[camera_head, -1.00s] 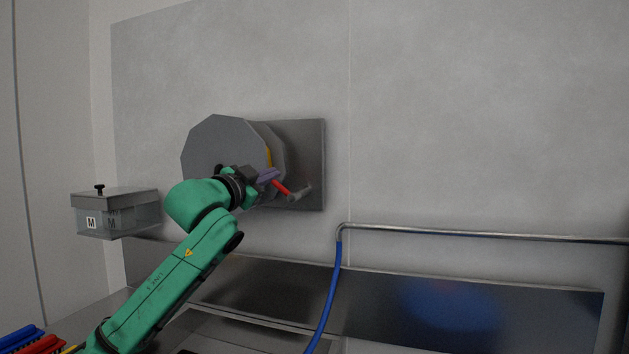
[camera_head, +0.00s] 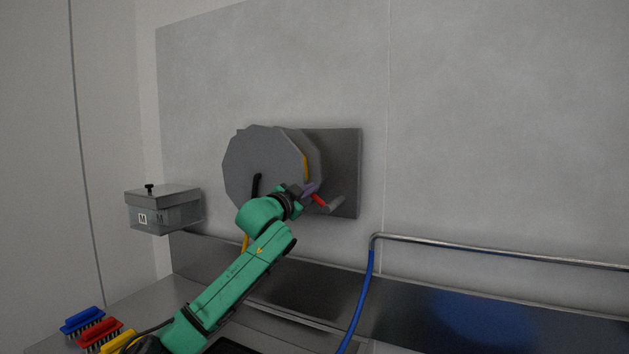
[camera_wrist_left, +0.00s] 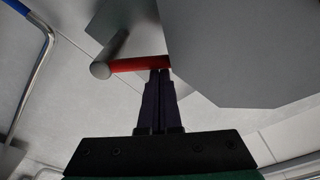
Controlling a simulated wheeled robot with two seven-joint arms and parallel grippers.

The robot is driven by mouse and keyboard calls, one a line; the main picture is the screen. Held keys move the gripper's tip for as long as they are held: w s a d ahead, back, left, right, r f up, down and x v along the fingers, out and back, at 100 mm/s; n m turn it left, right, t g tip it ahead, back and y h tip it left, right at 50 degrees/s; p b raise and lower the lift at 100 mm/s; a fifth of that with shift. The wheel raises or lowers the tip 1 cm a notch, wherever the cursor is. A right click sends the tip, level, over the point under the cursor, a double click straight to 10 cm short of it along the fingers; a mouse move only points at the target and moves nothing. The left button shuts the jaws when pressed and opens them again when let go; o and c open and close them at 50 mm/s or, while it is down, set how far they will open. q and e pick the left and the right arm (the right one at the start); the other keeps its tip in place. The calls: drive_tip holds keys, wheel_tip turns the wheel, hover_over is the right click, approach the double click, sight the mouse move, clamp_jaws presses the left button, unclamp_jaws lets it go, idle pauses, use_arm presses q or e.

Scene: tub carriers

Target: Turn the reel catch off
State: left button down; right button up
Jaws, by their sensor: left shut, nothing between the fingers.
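The reel (camera_head: 262,160) is a grey many-sided drum on a dark wall plate (camera_head: 346,150). A short red lever (camera_head: 319,201), seemingly the reel catch, sits at its lower right, beside a grey round post (camera_head: 336,204). In the left wrist view the red lever (camera_wrist_left: 138,64) runs sideways from the post's round end (camera_wrist_left: 101,70) towards the drum. My left gripper (camera_head: 314,187) has purple fingers, shut and empty. In the left wrist view its fingertips (camera_wrist_left: 160,74) are at the lever's drum-side end; whether they touch is unclear. My right gripper is not in view.
A black crank handle (camera_head: 257,183) shows on the reel's face. A lidded clear box (camera_head: 166,212) is on the left wall. A steel rail (camera_head: 480,250) with a blue hose (camera_head: 358,300) runs at right. Coloured brushes (camera_head: 98,331) lie lower left. The upper right wall is bare.

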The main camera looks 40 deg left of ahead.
use_arm(q)
drive_tip(key=shift+s+a+f+n+b, duration=0.2)
drive_tip(key=shift+f+n+b, duration=0.5)
drive_tip(key=shift+n, duration=0.2)
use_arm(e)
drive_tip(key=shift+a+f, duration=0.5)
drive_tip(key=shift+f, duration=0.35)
use_arm(q)
drive_tip(key=shift+r, duration=0.1)
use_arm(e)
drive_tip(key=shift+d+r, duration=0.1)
